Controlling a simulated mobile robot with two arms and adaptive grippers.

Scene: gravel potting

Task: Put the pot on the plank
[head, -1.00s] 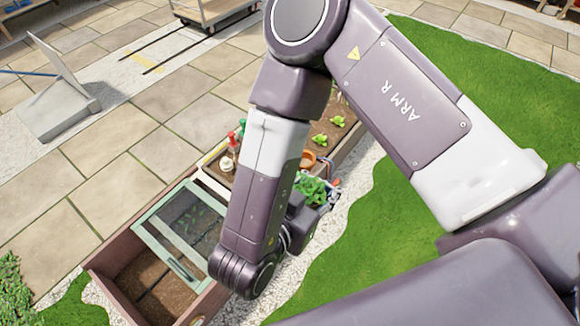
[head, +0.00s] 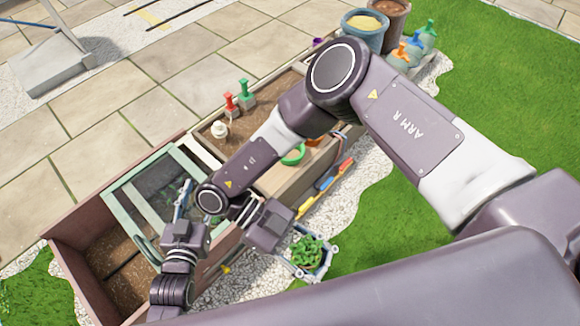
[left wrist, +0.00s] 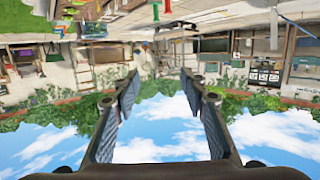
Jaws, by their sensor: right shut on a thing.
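My right gripper (head: 314,262) is shut around a pot with a leafy green plant (head: 307,250), held over the gravel in front of the planter. The plant and fingers hide most of the pot. A pale wooden board, which looks like the plank (head: 283,181), lies along the planter's near side, up and right of my right wrist. A green ring-shaped dish (head: 293,155) and an orange pot (head: 314,141), partly behind my arm, are on or beside it. My left gripper (head: 184,196) is above the cold frame; in the left wrist view its fingers (left wrist: 160,100) are apart and empty.
A cold frame with a green-framed lid (head: 125,215) stands at left. Red and green-handled tools (head: 238,100) and a white object (head: 219,129) stand in the soil bed. Hand tools (head: 325,185) hang on the planter's front. Buckets (head: 365,25) stand behind.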

